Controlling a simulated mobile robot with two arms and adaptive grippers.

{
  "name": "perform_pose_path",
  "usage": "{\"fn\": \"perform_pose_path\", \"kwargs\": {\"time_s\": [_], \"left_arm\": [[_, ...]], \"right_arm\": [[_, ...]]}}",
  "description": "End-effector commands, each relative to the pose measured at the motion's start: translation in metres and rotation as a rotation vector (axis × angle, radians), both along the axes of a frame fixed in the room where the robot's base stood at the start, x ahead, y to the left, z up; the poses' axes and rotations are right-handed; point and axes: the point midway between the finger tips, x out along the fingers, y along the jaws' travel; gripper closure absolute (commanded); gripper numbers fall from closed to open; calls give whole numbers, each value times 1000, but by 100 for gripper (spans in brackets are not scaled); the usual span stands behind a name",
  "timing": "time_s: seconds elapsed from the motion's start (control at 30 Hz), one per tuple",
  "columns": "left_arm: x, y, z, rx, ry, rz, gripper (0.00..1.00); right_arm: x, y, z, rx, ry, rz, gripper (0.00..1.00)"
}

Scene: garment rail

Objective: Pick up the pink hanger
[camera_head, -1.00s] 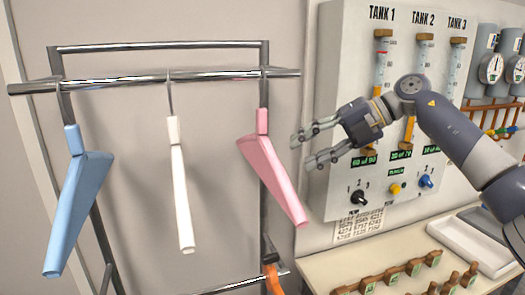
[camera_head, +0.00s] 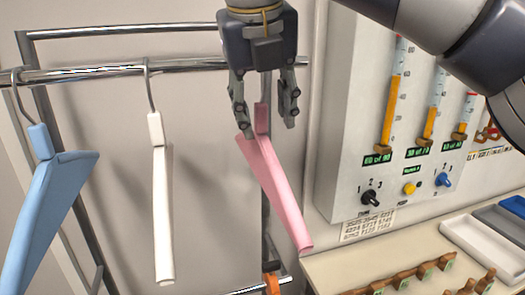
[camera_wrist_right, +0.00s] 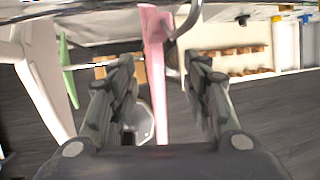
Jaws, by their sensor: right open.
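The pink hanger (camera_head: 278,190) hangs at the right end of the metal rail (camera_head: 110,70). My right gripper (camera_head: 266,118) points down in front of the rail, open, with a finger on each side of the hanger's upper neck. In the right wrist view, the pink hanger (camera_wrist_right: 155,70) shows between the two open fingers (camera_wrist_right: 163,85), with no clear contact. The hanger's hook is hidden behind the gripper in the head view. My left gripper is not in view.
A white hanger (camera_head: 162,215) and a blue hanger (camera_head: 45,210) hang on the rail to the left. A tank panel (camera_head: 350,130) stands close on the right. A table (camera_head: 345,270) with wooden pegs and a white tray (camera_head: 487,248) is below it.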

Motion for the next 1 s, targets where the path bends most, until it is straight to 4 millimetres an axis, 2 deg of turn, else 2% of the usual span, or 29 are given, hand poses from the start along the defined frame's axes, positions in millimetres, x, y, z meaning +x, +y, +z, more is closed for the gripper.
{"fn": "perform_pose_path", "kwargs": {"time_s": [0.1,0.2,0.27,0.4,0.57,0.8,0.83,0.87,1.0], "left_arm": [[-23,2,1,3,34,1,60],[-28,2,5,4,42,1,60],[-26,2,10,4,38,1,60],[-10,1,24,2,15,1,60],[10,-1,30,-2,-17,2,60],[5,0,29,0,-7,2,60],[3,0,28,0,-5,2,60],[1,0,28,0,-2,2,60],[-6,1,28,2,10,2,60]], "right_arm": [[4,-1,-9,2,1,0,56],[7,-1,-14,0,3,0,56],[10,-1,-19,1,4,1,56],[17,-1,-36,1,5,1,56],[25,-2,-54,3,2,1,56],[26,-2,-58,5,1,1,56],[26,-2,-57,5,1,1,58],[26,-2,-57,5,1,1,65],[25,-2,-57,5,1,1,97]]}}
